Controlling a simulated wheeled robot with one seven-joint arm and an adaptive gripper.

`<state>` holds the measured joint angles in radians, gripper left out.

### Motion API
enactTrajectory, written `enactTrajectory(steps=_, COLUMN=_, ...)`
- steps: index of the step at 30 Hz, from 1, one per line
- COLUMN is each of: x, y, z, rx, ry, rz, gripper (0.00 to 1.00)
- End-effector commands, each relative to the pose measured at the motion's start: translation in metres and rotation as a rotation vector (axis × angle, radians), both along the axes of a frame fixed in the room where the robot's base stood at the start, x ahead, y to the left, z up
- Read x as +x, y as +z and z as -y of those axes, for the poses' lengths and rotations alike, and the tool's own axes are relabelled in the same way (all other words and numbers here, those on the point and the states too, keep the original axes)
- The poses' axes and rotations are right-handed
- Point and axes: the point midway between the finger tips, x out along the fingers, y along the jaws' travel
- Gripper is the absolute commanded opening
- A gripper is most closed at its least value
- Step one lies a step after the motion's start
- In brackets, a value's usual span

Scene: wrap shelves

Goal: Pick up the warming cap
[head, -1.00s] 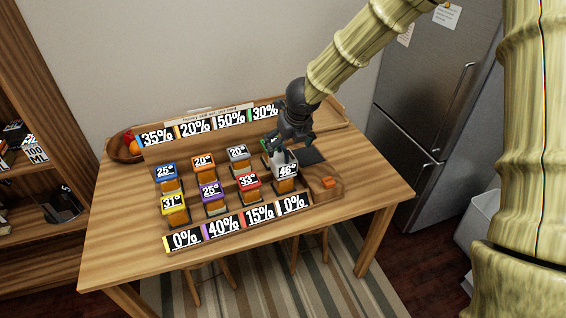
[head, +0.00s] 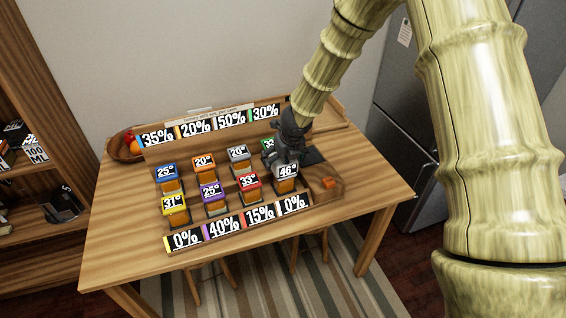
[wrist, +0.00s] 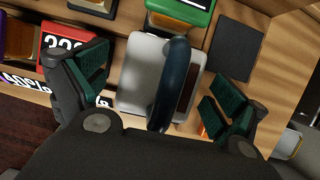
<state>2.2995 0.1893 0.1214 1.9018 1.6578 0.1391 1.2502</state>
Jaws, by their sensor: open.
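What looks like the warming cap is a pale grey block top with a 46° label (head: 287,171), at the right end of the front row of labelled blocks. In the wrist view the grey cap (wrist: 140,78) carries a dark blue arched handle (wrist: 174,85). My gripper (head: 288,155) is directly over the cap in the head view and hides its rear part. In the wrist view my gripper (wrist: 156,92) is open, with one green-padded finger on each side of the cap and handle. I cannot tell whether either finger touches it.
A red-topped 33° block (head: 249,181) stands just left of the cap. A green-topped block (wrist: 182,14) is close behind it. A dark square pad (wrist: 234,48) and a small orange piece (head: 329,183) lie to the right. A rack of percentage labels (head: 228,223) runs along the front.

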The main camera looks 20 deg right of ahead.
Motion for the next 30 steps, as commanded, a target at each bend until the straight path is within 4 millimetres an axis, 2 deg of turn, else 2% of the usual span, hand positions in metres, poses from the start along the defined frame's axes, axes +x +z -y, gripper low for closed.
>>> enactTrajectory(steps=4, x=0.0035, y=-0.0073, z=-0.0001, rx=0.000, ry=-0.001, rz=0.001, gripper=0.96)
enactTrajectory(steps=12, x=0.0038, y=-0.0081, z=-0.0002, rx=0.000, ry=-0.001, rz=0.001, gripper=0.95)
enactTrajectory(steps=23, x=0.0040, y=-0.0073, z=-0.0002, rx=0.000, ry=-0.001, rz=0.001, gripper=0.29)
enactTrajectory(steps=30, x=0.0040, y=-0.0058, z=-0.0001, rx=0.001, ry=-0.001, rz=0.002, gripper=0.29)
